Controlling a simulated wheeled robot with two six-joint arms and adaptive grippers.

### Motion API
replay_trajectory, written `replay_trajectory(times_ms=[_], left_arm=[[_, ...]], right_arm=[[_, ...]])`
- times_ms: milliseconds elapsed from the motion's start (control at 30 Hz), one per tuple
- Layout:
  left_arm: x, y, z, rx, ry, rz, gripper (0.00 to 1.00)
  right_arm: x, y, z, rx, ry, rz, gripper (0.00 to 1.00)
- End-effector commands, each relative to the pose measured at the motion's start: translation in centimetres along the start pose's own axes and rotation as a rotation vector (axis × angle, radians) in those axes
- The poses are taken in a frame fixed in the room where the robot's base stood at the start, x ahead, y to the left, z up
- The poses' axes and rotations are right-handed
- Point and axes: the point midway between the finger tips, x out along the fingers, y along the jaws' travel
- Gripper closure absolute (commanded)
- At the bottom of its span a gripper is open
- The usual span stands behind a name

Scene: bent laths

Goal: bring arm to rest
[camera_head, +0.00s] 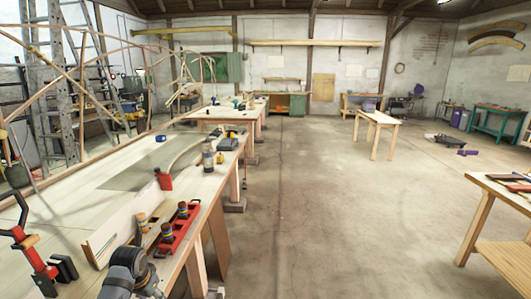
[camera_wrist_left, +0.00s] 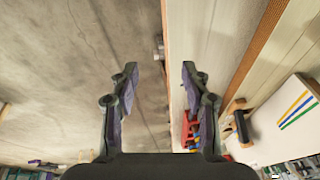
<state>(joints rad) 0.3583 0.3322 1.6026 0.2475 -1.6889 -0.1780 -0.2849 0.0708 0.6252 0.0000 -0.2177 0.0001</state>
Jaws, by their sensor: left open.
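My left gripper (camera_wrist_left: 160,82) shows in the left wrist view with its two dark fingers spread wide apart and nothing between them. Behind the fingers lie the concrete floor on the left and the edge of the workbench on the right. In the head view a grey and black part of my arm (camera_head: 128,272) shows at the bottom, beside the near end of the long workbench (camera_head: 60,195). The fingers cannot be made out there. My right gripper is in neither view.
A red tray (camera_head: 176,232) with several knobbed tools and a white striped board (camera_head: 112,228) sit near the bench edge, close to my arm. A red clamp (camera_head: 32,250) stands left. Another table (camera_head: 497,195) is at right. The floor (camera_head: 320,210) between is clear.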

Motion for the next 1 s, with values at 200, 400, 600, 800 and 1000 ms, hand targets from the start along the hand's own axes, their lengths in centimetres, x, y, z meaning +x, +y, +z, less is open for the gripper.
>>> replay_trajectory(times_ms=[200, 400, 600, 800, 1000], left_arm=[[1.6, 7.4, 9.7, 0.014, 0.012, -0.002, 0.53], [-0.1, 10.9, 15.6, -0.013, 0.031, 0.004, 0.53], [-2.3, 12.8, 19.7, -0.05, 0.042, 0.006, 0.53], [-4.8, 13.8, 22.8, -0.089, 0.052, 0.004, 0.53], [0.5, 13.7, 23.0, -0.094, 0.03, 0.004, 0.53]], right_arm=[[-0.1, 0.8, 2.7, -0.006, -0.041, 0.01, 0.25], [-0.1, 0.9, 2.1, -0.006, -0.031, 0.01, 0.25], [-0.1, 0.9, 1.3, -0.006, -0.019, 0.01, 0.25], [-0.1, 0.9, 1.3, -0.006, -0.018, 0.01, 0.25], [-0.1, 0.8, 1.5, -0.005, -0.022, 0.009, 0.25]])
